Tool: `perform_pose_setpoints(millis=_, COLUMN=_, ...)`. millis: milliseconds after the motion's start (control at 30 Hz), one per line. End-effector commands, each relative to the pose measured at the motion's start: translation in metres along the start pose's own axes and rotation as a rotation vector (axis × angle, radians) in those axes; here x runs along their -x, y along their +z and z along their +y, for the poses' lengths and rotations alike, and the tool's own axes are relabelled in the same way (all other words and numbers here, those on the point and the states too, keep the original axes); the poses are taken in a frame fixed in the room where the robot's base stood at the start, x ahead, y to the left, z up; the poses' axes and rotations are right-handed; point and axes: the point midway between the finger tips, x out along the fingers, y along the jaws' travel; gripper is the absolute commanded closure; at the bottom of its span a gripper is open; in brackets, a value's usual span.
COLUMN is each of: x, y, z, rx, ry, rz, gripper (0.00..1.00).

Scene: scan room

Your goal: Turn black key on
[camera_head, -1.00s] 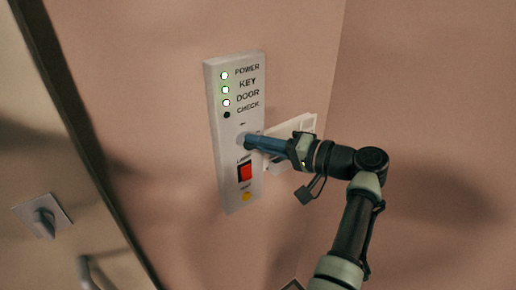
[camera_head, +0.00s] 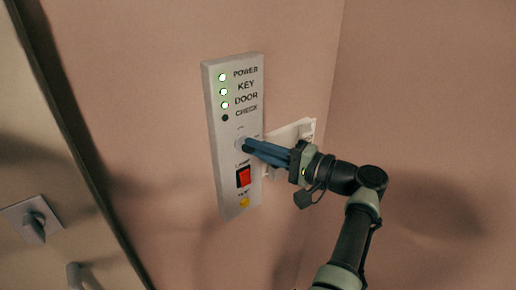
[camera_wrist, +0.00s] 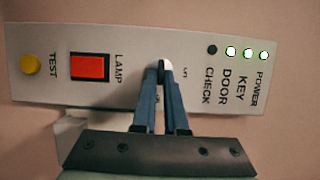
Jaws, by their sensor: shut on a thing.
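The light grey control panel (camera_head: 231,192) is on the pink wall, and it fills the upper part of the wrist view (camera_wrist: 130,92). My gripper (camera_head: 248,147) is at the round key switch (camera_head: 239,143) between the lamps and the red switch. In the wrist view its blue-grey fingers (camera_wrist: 161,74) are nearly together at the switch, shut on the black key. The key is mostly hidden between the fingertips, so its angle cannot be told. The POWER, KEY (camera_head: 223,91) and DOOR lamps are lit. The CHECK lamp (camera_head: 225,118) is dark.
The red LAMP switch (camera_head: 243,177) and yellow TEST button (camera_head: 244,202) are below the key switch. A white wall fitting (camera_head: 304,130) is partly behind my gripper. A door with a knob (camera_head: 36,225) is at left. The wall at right is clear.

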Motion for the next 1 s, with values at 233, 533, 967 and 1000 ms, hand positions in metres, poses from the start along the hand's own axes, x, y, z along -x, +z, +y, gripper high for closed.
perform_pose_setpoints(millis=233, x=0.0, y=0.0, z=0.0, rx=-0.002, ry=-0.001, rz=0.001, gripper=0.85)
perform_pose_setpoints(millis=533, x=0.0, y=0.0, z=0.0, rx=-0.001, ry=0.0, rz=0.0, gripper=0.6)
perform_pose_setpoints(millis=967, x=0.043, y=-0.001, z=0.004, rx=0.001, ry=0.0, rz=0.006, gripper=0.6)
perform_pose_setpoints(millis=1000, x=0.052, y=-0.001, z=0.004, rx=0.002, ry=0.0, rz=0.006, gripper=0.6)
